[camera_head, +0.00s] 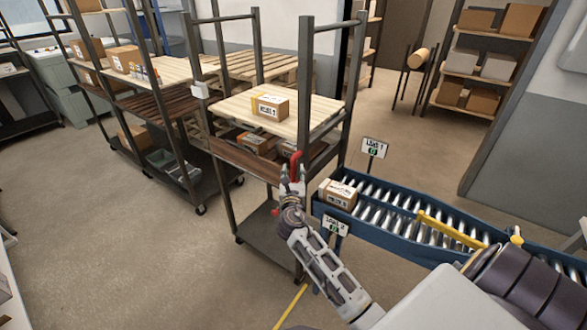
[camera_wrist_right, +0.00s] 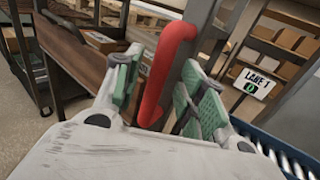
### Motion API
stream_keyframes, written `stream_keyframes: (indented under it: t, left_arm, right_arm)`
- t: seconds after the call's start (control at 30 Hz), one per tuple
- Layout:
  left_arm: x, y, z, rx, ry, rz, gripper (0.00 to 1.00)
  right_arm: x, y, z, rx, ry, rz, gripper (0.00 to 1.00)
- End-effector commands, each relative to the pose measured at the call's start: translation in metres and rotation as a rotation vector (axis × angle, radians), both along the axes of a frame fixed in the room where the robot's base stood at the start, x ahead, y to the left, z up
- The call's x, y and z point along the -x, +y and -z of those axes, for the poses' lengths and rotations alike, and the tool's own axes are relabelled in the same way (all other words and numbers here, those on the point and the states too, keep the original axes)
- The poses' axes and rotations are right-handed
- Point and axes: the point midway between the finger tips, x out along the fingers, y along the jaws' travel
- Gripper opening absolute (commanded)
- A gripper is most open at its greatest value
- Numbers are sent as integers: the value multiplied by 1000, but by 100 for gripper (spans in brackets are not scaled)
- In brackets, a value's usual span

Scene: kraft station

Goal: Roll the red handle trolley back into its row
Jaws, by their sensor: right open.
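The trolley with the red handle (camera_head: 296,160) stands at the centre of the head view, with dark posts, a pale wooden top shelf (camera_head: 232,108), a brown middle shelf and a dark base (camera_head: 262,243). My right gripper (camera_head: 292,181) is at the handle on the trolley's near right side. In the right wrist view, the red handle (camera_wrist_right: 166,65) runs between the green-padded fingers of the open gripper (camera_wrist_right: 160,92). Contact with the pads cannot be told. Other shelf trolleys (camera_head: 150,100) stand in a row to the left. My left gripper is not in view.
A blue roller conveyor (camera_head: 400,245) lies close to the trolley's right, with a carton (camera_head: 338,194) on its end and a Lane 1 sign (camera_head: 373,148). A carton (camera_head: 269,106) sits on the trolley's top shelf. The floor (camera_head: 130,250) at the front left is clear.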

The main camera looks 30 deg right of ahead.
Motion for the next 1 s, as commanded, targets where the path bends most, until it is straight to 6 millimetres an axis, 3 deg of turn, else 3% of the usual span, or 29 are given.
stream_keyframes:
  t: [0.3, 0.77, 1.0]
  left_arm:
    - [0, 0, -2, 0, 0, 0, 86]
    - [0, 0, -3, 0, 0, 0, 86]
    - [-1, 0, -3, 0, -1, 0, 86]
  right_arm:
    - [-22, -15, 0, 0, 0, 0, 41]
    - [-26, -18, 0, -1, -1, 0, 41]
    - [-26, -18, 0, 0, 0, 0, 10]
